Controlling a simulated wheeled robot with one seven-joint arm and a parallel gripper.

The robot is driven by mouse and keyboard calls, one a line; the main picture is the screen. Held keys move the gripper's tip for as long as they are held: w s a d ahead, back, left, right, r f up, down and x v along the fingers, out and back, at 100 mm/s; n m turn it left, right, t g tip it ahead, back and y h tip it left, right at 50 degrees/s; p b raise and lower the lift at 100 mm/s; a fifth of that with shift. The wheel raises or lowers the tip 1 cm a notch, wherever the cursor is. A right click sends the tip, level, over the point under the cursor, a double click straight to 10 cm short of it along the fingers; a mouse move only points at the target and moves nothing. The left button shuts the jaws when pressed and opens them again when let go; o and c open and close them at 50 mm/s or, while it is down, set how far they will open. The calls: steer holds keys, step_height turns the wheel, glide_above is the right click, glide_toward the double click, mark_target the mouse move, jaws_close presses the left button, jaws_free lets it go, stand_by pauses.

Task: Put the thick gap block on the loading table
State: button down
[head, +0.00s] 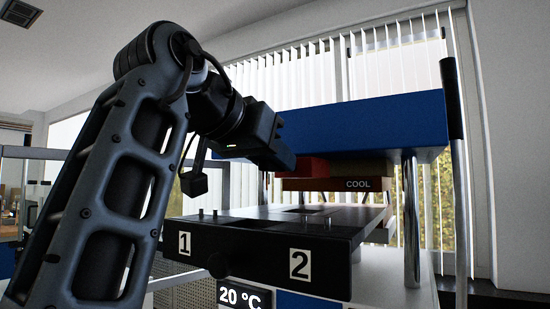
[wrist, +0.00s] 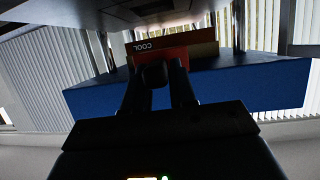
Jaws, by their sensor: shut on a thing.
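My gripper (head: 283,156) reaches in under the blue upper beam of the press from the left. In the wrist view its fingers (wrist: 166,72) are shut on a red block (wrist: 172,54). The red block (head: 310,167) also shows at the gripper's end in the head view, just above and in front of the slab marked COOL. I cannot tell from its look alone whether it is the thick gap block. The loading table (head: 262,240) is the dark plate below, with labels 1 and 2 and short pins on top.
The blue beam (head: 365,128) sits close above my gripper. The COOL slab (head: 345,185) is close beside the block. Bright metal columns (head: 410,220) stand at the right. The table has a round knob (head: 217,265) in front; a 20 °C display (head: 241,296) is below.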

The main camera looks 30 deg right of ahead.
mark_target(274, 217)
steer(key=shift+f+b, duration=1.2)
steer(key=shift+f, duration=1.25)
steer(key=shift+f, duration=0.5)
steer(key=c, duration=0.8)
jaws_free()
steer(key=shift+c, duration=0.2)
steer(key=v, duration=0.7)
steer(key=shift+s+a+b, duration=0.25)
steer(key=shift+a+b, duration=0.1)
steer(key=shift+a, duration=0.15)
